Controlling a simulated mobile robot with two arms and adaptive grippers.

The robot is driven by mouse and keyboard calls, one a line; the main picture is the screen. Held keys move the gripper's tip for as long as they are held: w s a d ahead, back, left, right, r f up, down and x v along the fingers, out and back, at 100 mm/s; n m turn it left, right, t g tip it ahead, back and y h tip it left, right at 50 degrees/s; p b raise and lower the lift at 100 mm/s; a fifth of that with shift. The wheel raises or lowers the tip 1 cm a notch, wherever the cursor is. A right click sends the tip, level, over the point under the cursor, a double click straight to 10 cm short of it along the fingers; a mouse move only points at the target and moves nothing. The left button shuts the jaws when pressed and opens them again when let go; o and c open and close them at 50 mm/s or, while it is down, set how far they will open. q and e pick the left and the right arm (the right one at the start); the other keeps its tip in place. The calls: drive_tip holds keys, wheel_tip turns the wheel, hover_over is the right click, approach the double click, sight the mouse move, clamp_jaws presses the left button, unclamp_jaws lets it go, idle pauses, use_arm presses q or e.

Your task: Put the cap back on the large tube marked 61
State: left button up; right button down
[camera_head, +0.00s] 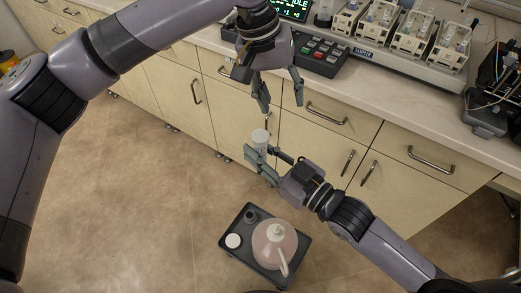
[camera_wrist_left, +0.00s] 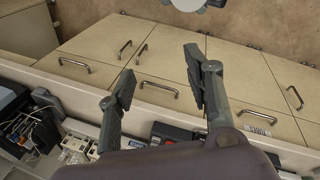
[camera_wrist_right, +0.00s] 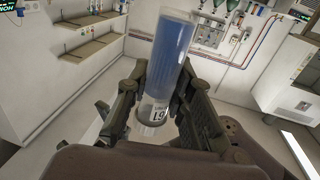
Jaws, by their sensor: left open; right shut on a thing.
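The large tube (camera_head: 260,138) is held upright by my right gripper (camera_head: 262,154) in the middle of the head view. In the right wrist view my right gripper is shut around the tube (camera_wrist_right: 172,55), which looks blue inside and has a white label reading 61 near the fingers. Whether its top is open is unclear. My left gripper (camera_head: 281,98) is open and empty, pointing down above the tube, apart from it. Its spread fingers also show in the left wrist view (camera_wrist_left: 150,76). A white round piece that looks like the cap (camera_head: 233,241) lies on the dark tray (camera_head: 236,257).
A large bottle (camera_head: 274,244) with a spout and a small dark round piece (camera_head: 250,215) are also on the tray. The counter (camera_head: 385,97) bears a keypad (camera_head: 318,53) and several tube racks (camera_head: 402,35). Cabinet drawers with handles stand close behind the grippers.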

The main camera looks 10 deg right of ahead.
sight(260, 135)
use_arm(q)
drive_tip(key=s+a+r+y, duration=0.1)
drive_tip(key=s+a+r, duration=0.1)
drive_tip(key=s+a+r+y, duration=0.2)
drive_tip(key=s, duration=0.1)
drive_tip(key=shift+a, duration=0.35)
drive_tip(key=shift+f, duration=0.1)
drive_tip(key=shift+f, duration=4)
drive_tip(key=shift+c, duration=0.6)
clamp_jaws()
